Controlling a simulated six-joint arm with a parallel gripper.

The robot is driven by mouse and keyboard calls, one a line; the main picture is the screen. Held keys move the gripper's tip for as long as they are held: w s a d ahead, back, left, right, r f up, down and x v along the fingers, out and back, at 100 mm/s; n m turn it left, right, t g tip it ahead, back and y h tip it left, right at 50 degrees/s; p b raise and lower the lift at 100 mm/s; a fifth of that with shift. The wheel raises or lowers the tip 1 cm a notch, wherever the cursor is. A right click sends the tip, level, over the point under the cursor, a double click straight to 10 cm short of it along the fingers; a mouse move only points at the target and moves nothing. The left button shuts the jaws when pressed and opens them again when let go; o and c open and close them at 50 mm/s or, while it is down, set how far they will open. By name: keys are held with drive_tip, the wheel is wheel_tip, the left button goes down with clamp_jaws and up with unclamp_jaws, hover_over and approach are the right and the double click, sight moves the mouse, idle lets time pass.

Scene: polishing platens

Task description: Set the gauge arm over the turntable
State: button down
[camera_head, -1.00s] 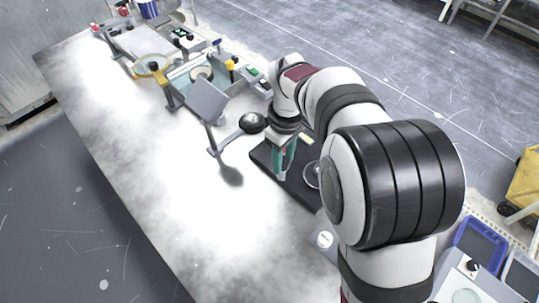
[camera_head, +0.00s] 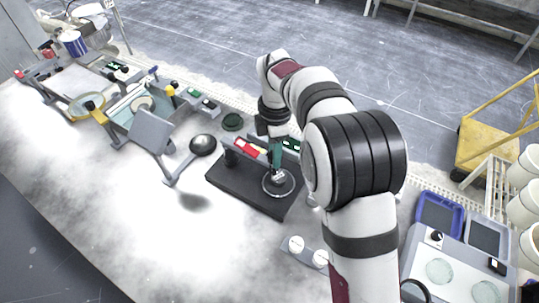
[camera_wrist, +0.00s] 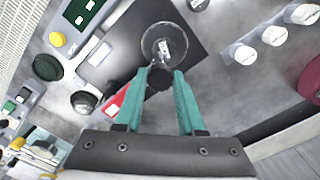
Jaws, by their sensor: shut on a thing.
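The black platform (camera_head: 236,184) carries the round turntable (camera_head: 279,191), a clear-rimmed disc with a small pale piece at its middle. The red gauge arm (camera_head: 247,148) reaches from the black post (camera_head: 230,156) toward my gripper (camera_head: 277,168). In the wrist view my gripper (camera_wrist: 160,76) is shut on the gauge arm's black end knob (camera_wrist: 159,79), between its teal fingertips. The knob overlaps the near rim of the turntable (camera_wrist: 153,36). Its height above the disc cannot be told. The red arm (camera_wrist: 117,104) is partly hidden behind the left finger.
A black ladle-like bowl (camera_head: 203,145) and a tilted grey plate (camera_head: 151,131) stand left of the platform. White round knobs (camera_head: 296,243) sit in front. A dark green disc (camera_head: 232,122) lies behind. The bench's left front is clear.

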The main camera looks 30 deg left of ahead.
drive_tip(key=shift+w, duration=0.3)
drive_tip(key=c, duration=0.5)
unclamp_jaws()
wheel_tip(320, 180, up, 16)
drive_tip(key=shift+s+f, duration=0.1)
